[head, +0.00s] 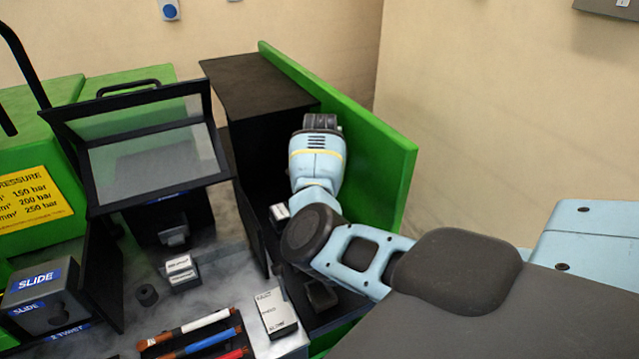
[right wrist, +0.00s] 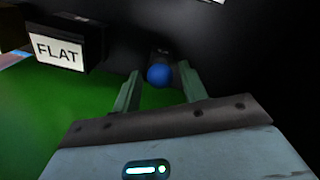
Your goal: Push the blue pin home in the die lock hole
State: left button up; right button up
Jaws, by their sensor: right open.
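The blue pin's round blue head (right wrist: 159,75) shows in the right wrist view against a dark part of the bender. My right gripper (right wrist: 160,69) is open, with one finger on each side of the blue head. I cannot tell whether the fingers touch it. The pin's shaft and the die lock hole are hidden, so its depth cannot be judged. In the head view my right arm reaches into the black bay beside the green panel, and its gripper and the pin are hidden there. My left gripper is not in view.
A dark block labelled FLAT (right wrist: 60,50) stands left of the pin in the right wrist view. The green side panel (head: 375,135) bounds the bay on the right. A hinged clear guard (head: 150,160) stands raised left.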

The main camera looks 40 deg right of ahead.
dwell(0.8)
grip_shut()
